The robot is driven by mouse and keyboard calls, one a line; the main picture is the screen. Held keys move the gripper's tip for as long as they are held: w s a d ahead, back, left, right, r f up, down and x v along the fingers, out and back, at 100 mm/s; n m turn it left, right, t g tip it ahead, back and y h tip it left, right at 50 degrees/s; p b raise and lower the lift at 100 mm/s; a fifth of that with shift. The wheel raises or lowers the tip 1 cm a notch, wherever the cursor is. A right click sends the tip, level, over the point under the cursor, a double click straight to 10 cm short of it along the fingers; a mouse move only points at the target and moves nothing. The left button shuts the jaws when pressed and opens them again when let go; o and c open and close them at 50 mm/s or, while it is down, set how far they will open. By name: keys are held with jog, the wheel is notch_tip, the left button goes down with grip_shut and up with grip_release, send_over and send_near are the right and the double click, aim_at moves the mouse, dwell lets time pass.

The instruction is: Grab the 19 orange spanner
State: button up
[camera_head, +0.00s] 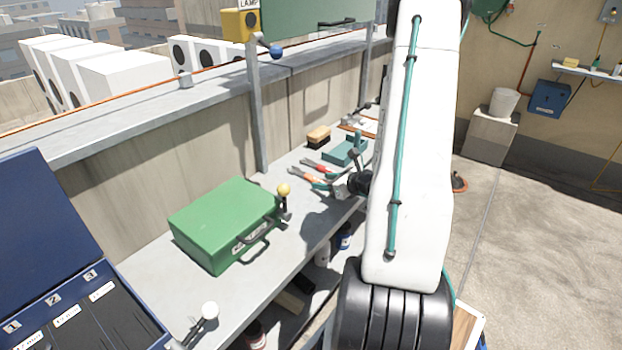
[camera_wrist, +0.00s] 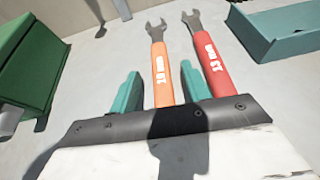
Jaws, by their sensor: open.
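The orange spanner (camera_wrist: 161,72), marked "19 mm", lies on the grey bench in the wrist view, its open jaw pointing away from me. A red spanner (camera_wrist: 210,62), marked "17 mm" or similar, lies close to its right. My gripper (camera_wrist: 160,85) is open, with one teal finger left of the orange handle and the other between the two handles. Whether the fingers are at the handle's height I cannot tell. In the head view the orange spanner (camera_head: 305,176) shows beside my gripper (camera_head: 338,178), which partly hides the spanners.
A green case (camera_head: 222,222) stands on the bench nearer me. A teal tray (camera_head: 345,151) and a brush (camera_head: 318,137) lie beyond the spanners. A yellow-knobbed lever (camera_head: 284,192) stands by the case. A blue box with numbered slots (camera_head: 82,300) is at lower left.

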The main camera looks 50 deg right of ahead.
jog(key=shift+x, duration=0.75)
grip_shut()
jog(key=shift+r, duration=0.15)
